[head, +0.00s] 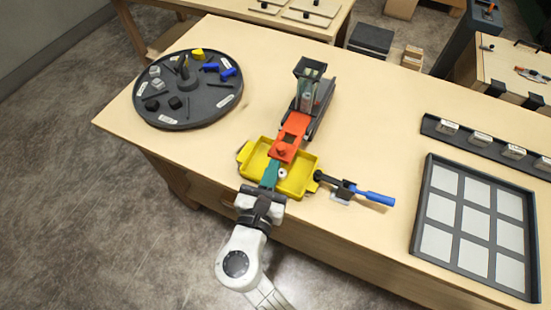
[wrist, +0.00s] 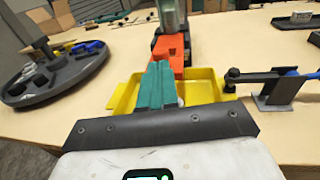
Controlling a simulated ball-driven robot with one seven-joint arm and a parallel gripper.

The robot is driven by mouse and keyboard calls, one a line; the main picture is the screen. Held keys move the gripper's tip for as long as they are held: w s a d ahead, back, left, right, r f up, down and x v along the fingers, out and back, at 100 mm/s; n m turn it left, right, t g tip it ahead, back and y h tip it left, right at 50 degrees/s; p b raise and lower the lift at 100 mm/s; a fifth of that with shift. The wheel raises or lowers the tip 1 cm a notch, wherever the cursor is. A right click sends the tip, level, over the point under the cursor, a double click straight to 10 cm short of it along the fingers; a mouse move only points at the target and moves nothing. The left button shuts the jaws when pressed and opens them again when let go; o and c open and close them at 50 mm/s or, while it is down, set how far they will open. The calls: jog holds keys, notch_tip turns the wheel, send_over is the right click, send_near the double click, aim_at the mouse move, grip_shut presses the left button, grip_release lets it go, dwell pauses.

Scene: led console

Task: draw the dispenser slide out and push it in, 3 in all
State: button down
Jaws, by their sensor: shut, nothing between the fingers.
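The dispenser (head: 308,90) stands near the middle of the table, a dark base with a clear upright tube. Its orange-red slide (head: 293,128) points toward me over the yellow tray (head: 305,178), with a raised knob near its front end. The slide also shows in the wrist view (wrist: 170,58). My gripper (head: 270,173) has green fingers, shut and empty, over the tray just in front of the slide. I cannot tell whether the fingertips touch it. A small white round piece (head: 282,173) lies in the tray, mostly hidden by the fingers in the wrist view.
A dark round turntable (head: 215,112) with small parts stands at left. A blue-handled lever tool (head: 372,197) sits in a stand right of the tray. A dark framed grid of pale squares (head: 418,210) lies at right, a rack of white blocks (head: 480,138) behind it.

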aim_at(296, 132)
jog(key=shift+w+d, duration=0.25)
jog(key=shift+w, duration=0.95)
jog(key=shift+w, duration=0.1)
jog(key=w+d, duration=0.1)
jog(key=w, duration=0.2)
jog(key=w+d+b, duration=0.1)
jog(key=w, duration=0.3)
jog(key=w+d+b, duration=0.1)
jog(key=w, duration=0.2)
jog(key=shift+w+d+f, duration=0.1)
jog(key=shift+w+d, duration=0.1)
jog(key=shift+d, duration=0.2)
jog(key=shift+w+d+r, duration=0.1)
jog(key=shift+r, duration=0.1)
